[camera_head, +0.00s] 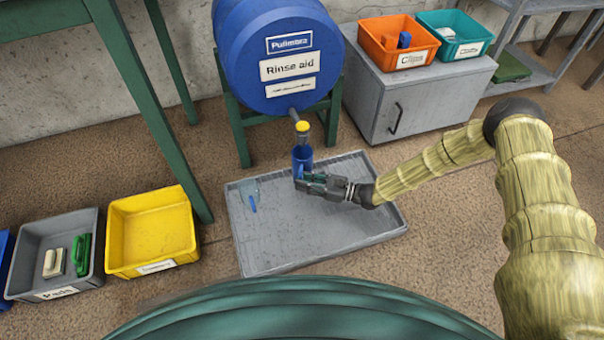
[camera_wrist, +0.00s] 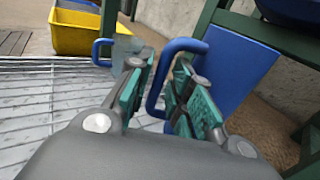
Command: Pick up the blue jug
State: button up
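The blue jug (camera_head: 302,155) stands upright on the grey tray, under the yellow-topped tap of the blue barrel. In the wrist view its blue body (camera_wrist: 232,72) is at the right, with its looped handle (camera_wrist: 157,92) towards me. My gripper (camera_head: 304,179) is at the near side of the jug. In the wrist view my gripper (camera_wrist: 164,92) has its two green-padded fingers apart, with the handle showing between them. I see no clear grip on it. My fingers hide part of the handle and the jug's lower part.
A greyish, see-through jug with a blue handle (camera_head: 252,204) stands on the tray (camera_head: 290,245), left of the blue jug. The barrel (camera_head: 270,30) and tap (camera_head: 302,126) are close above. The tray's front is clear. A yellow bin (camera_head: 150,230) stands left.

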jog(key=shift+w+a, duration=0.2)
jog(key=shift+a, duration=0.5)
grip_shut()
jog(key=shift+r, duration=0.1)
